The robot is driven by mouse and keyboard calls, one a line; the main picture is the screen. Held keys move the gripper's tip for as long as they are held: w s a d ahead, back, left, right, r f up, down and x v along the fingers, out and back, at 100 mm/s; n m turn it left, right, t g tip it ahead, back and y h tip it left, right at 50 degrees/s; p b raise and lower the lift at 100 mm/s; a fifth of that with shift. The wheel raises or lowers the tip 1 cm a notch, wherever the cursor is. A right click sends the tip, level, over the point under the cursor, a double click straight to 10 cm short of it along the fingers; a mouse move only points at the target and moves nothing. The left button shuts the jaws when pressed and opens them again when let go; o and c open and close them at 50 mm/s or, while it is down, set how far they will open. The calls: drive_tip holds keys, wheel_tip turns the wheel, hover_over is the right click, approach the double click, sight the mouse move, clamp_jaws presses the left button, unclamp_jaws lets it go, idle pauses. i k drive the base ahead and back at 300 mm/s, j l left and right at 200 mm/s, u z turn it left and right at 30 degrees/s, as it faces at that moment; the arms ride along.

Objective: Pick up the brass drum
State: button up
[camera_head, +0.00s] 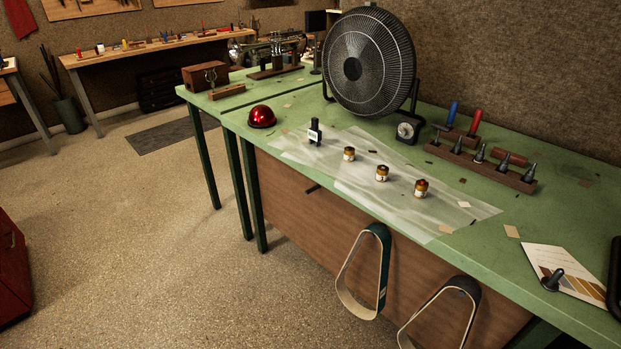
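I cannot single out one thing as the brass drum. Three small, upright brass-coloured cylinders with pale bands stand apart on a clear sheet on the green bench: a left one (349,154), a middle one (382,173) and a right one (421,188) with a reddish top. They are too small to tell drum from jar. My gripper is not in view, and nothing is seen touching the cylinders.
The clear sheet (455,212) covers the middle of the green bench (480,255). A small black device (315,132), a red dome (262,117), a large black fan (368,62) and a wooden tool rack (480,168) stand around it. Belt loops (365,270) hang in front.

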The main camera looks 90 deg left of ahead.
sight(348, 154)
drive_tip(key=u, duration=0.85)
drive_tip(key=k+u, duration=0.1)
drive_tip(key=u, duration=0.3)
drive_tip(key=l+u, duration=0.1)
drive_tip(key=u, duration=0.35)
drive_tip(key=k+u, duration=0.1)
drive_tip(key=u, duration=0.3)
drive_tip(key=i+u, duration=0.2)
drive_tip(key=u, duration=0.2)
drive_tip(key=i+l+u, duration=0.15)
drive_tip(key=u, duration=0.2)
